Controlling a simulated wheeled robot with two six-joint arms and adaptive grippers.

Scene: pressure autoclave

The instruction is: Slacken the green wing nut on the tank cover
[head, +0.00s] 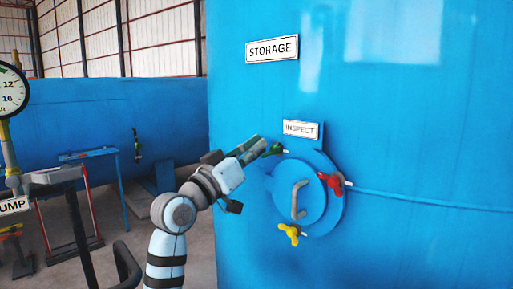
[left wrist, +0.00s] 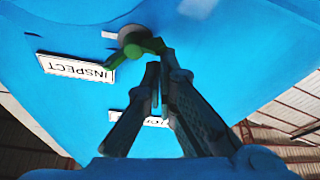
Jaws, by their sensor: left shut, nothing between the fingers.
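The green wing nut (head: 274,149) sits on its bolt at the upper left of the round blue tank cover (head: 312,203). In the left wrist view the green wing nut (left wrist: 138,48) shows just beyond my fingertips, with its wings spread. My left gripper (head: 262,146) is shut and empty, its tips close beside the nut. In the left wrist view my left gripper (left wrist: 160,66) has its fingertips together near the nut's right wing; I cannot tell whether they touch it. My right gripper does not show.
A red wing nut (head: 334,183) and a yellow wing nut (head: 291,232) are on the cover's right and bottom. A grey handle (head: 297,200) stands out from the cover. The INSPECT sign (head: 301,129) is above. A pressure gauge (head: 10,92) stands at far left.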

